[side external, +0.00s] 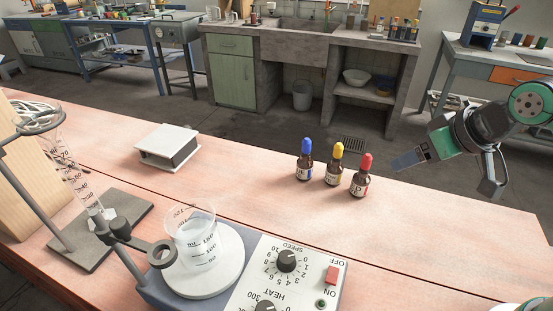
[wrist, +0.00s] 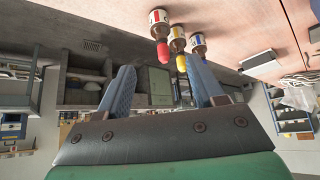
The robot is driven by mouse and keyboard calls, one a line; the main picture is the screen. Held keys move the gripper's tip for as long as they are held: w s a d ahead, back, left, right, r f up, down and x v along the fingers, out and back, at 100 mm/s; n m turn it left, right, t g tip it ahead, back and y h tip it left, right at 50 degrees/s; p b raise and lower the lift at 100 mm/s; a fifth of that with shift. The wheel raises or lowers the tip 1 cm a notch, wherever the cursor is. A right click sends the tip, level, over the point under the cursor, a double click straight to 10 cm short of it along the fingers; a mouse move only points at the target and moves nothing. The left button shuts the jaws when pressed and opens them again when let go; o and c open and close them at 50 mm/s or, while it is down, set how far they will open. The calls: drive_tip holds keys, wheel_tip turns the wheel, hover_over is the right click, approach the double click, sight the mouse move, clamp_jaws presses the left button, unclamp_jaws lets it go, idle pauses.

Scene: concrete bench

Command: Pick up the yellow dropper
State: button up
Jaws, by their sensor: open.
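The yellow dropper (side external: 334,164) is a small dark bottle with a yellow bulb, standing upright on the bench. It stands between the blue dropper (side external: 304,160) on its left and the red dropper (side external: 360,176) on its right. My gripper (side external: 443,174) is in the air to the right of the red dropper, apart from all three. In the wrist view the picture is upside down; my gripper's two blue fingers (wrist: 163,85) are spread with nothing between them. The yellow dropper (wrist: 179,45) shows beyond them, between the red dropper (wrist: 161,35) and the blue dropper (wrist: 198,45).
A hotplate (side external: 255,270) with a beaker (side external: 195,240) stands at the front. A stand with a graduated cylinder (side external: 75,180) is at the left, and a white box (side external: 167,146) lies behind it. The bench (side external: 440,235) is clear right of the droppers.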

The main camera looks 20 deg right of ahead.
drive_tip(key=w+a+r+m+g, duration=0.1)
drive_tip(key=w+r+m+g, duration=0.15)
drive_tip(key=w, duration=0.35)
drive_tip(key=m+g, duration=0.3)
drive_tip(key=g, duration=0.1)
hover_over(339, 144)
drive_tip(key=f, duration=0.2)
drive_tip(key=shift+s+d+f, duration=0.15)
drive_tip(key=shift+s+f, duration=0.25)
drive_tip(key=shift+w+f+g, duration=0.25)
drive_tip(key=shift+w+f, duration=0.05)
drive_tip(key=shift+f, duration=2.9)
drive_tip(key=c, duration=0.8)
